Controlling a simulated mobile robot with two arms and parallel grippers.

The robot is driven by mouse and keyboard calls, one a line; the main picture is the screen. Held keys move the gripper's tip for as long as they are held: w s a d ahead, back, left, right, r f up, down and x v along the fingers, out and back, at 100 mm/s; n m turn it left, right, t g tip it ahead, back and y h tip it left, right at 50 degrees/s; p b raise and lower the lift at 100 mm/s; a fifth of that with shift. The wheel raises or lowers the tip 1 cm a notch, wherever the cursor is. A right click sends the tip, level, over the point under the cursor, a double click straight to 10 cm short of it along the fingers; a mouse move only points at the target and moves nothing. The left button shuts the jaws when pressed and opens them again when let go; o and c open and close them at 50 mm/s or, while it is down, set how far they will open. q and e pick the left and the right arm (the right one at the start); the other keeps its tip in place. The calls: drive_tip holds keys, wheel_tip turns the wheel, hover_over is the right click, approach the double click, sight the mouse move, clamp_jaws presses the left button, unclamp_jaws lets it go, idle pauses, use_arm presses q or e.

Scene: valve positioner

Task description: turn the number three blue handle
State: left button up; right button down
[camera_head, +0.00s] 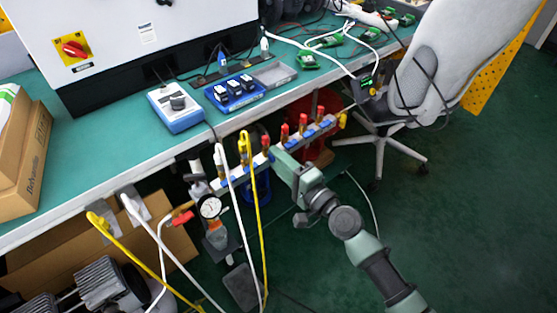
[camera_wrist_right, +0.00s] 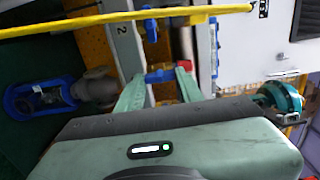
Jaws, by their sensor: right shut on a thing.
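A valve manifold (camera_head: 228,184) with red and blue handles runs below the front edge of the bench. My right gripper (camera_head: 276,150) reaches its middle from the lower right. In the right wrist view my right gripper (camera_wrist_right: 160,83) has its two green fingers on either side of a blue handle (camera_wrist_right: 159,76) and is shut on it. Another blue handle (camera_wrist_right: 150,30) sits farther along, near a label with the number 2 (camera_wrist_right: 122,30). No number three is readable. In the head view the gripped handle is hidden by the gripper. My left gripper is not in view.
Yellow hose (camera_head: 255,215) and white hose (camera_head: 232,205) hang left of my gripper. The yellow hose (camera_wrist_right: 120,19) also crosses the wrist view. A pressure gauge (camera_head: 209,207) stands at left. The bench (camera_head: 120,125) overhangs the valves.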

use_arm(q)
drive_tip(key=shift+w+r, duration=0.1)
use_arm(e)
drive_tip(key=c, duration=1.2)
unclamp_jaws()
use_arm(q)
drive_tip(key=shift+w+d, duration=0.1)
use_arm(e)
drive_tip(key=shift+d, duration=0.1)
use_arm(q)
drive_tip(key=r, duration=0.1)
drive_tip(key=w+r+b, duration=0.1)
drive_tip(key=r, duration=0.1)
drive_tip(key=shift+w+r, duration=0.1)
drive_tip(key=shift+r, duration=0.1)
use_arm(e)
drive_tip(key=v, duration=0.7)
drive_tip(key=shift+s+d, duration=0.2)
drive_tip(key=shift+s, duration=0.1)
